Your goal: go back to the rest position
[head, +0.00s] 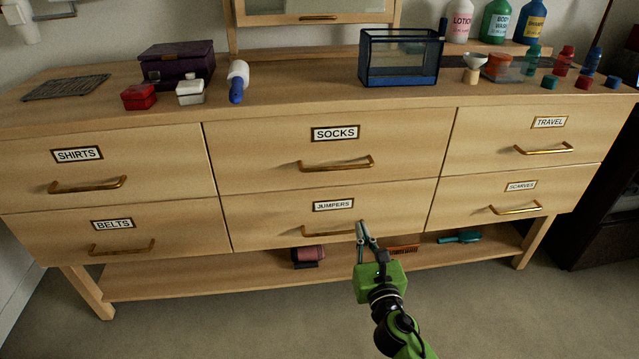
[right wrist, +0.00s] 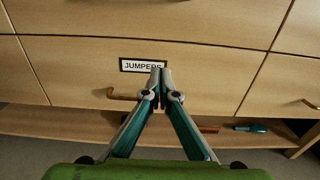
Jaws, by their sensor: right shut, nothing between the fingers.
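My right gripper (head: 362,226) is in front of the closed jumpers drawer (head: 275,218), near the right end of its brass handle (head: 328,231). In the right wrist view the gripper (right wrist: 161,72) has its fingertips together with nothing between them, and they cover part of the jumpers label (right wrist: 135,66). The handle (right wrist: 122,94) shows to the left of the fingers there. I cannot tell whether the fingers touch the drawer front. My left gripper is not in view.
The wooden dresser (head: 330,195) has all its drawers shut. Its top holds a blue-framed glass box (head: 400,58), a purple case (head: 177,64), a white-and-blue bottle (head: 237,80) and several bottles. A dark red item (head: 309,255) and a teal brush (head: 460,237) lie on the low shelf. Floor in front is clear.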

